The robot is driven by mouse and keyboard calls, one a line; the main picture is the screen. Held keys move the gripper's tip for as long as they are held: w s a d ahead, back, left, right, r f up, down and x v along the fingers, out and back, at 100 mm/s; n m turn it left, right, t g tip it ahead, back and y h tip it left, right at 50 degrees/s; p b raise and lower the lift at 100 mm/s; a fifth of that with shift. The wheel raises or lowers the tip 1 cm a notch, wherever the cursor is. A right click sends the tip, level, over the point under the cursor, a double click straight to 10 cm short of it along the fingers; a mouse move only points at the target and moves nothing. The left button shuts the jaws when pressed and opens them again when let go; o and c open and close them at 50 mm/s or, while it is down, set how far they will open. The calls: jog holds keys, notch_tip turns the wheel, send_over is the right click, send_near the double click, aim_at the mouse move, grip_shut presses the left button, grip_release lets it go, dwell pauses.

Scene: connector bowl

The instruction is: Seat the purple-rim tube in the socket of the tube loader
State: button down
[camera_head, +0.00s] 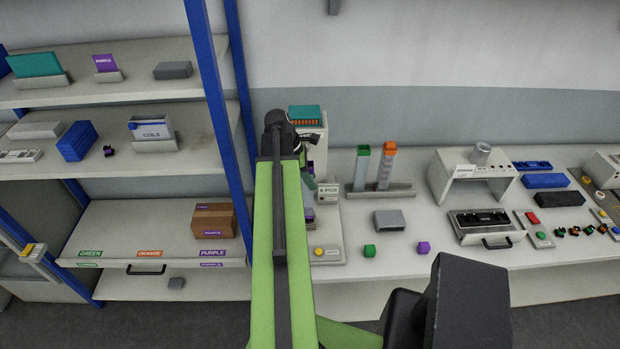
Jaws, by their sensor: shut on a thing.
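My green arm reaches up to the tube loader (329,245), a pale unit with a yellow button on its base and a small sign on it. My gripper (308,157) is at the arm's dark end, mostly hidden behind the wrist. It is shut on the purple-rim tube; a bit of purple (311,166) shows just below the jaws, above the loader. More purple (309,214) shows lower down, beside the arm. The arm covers the tube's lower part and the socket, so I cannot tell whether they touch.
A green-rim tube (362,168) and an orange-rim tube (386,166) stand in a rack to the right. A blue-post shelf (150,90) stands close on the left.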

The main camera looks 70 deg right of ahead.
jog(key=shift+f, duration=0.25)
jog(key=shift+f+b, duration=0.3)
jog(key=shift+b, duration=0.25)
jog(key=shift+f+b, duration=2.3)
jog(key=c, duration=0.8)
grip_release()
jog(key=shift+c, duration=0.2)
jog(key=p+v, duration=1.6)
jog(key=v, duration=0.1)
jog(key=shift+r, duration=0.25)
